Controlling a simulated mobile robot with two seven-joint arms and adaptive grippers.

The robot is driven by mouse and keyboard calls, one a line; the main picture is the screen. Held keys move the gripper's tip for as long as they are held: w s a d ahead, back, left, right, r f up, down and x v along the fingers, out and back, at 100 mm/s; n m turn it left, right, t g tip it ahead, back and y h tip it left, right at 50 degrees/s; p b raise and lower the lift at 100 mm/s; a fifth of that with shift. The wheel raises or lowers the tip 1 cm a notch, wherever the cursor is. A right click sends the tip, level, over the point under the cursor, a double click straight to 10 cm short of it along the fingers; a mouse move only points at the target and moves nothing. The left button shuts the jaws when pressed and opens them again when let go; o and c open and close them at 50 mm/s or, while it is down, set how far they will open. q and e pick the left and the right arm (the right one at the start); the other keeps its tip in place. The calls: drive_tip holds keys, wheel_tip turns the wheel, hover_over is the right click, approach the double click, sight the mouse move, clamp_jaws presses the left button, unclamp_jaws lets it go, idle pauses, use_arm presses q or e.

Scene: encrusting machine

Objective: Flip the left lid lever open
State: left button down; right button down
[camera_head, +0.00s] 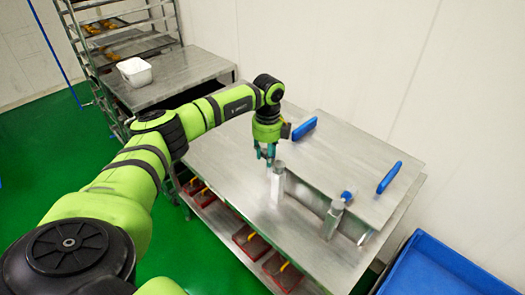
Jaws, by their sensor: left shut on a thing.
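My left gripper (265,160) points down over the steel worktop, with its fingers closed beside the top of the left metal post (278,185). It is shut on the left lid lever, which is small and mostly hidden by the fingers. A matching right post (333,217) stands nearer the camera, with a blue knob (346,195) at its top. The flat steel lid (345,160) lies behind the posts and carries two blue handles, one at the far left (303,129) and one at the right (389,177). My right gripper is out of view.
The steel worktop (225,150) is bare left of the posts. Red trays (250,242) sit on a shelf below. A blue bin (435,272) stands at the lower right. A side table with a white tub (135,71) and a rack are at the back left.

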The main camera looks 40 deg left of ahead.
use_arm(q)
drive_tip(key=shift+s+f+n, duration=0.2)
drive_tip(key=shift+s+n, duration=0.2)
drive_tip(key=shift+n, duration=0.1)
drive_tip(key=c, duration=0.9)
unclamp_jaws()
drive_tip(key=shift+r, duration=0.1)
drive_tip(key=shift+w, duration=0.1)
wheel_tip(320, 180, up, 12)
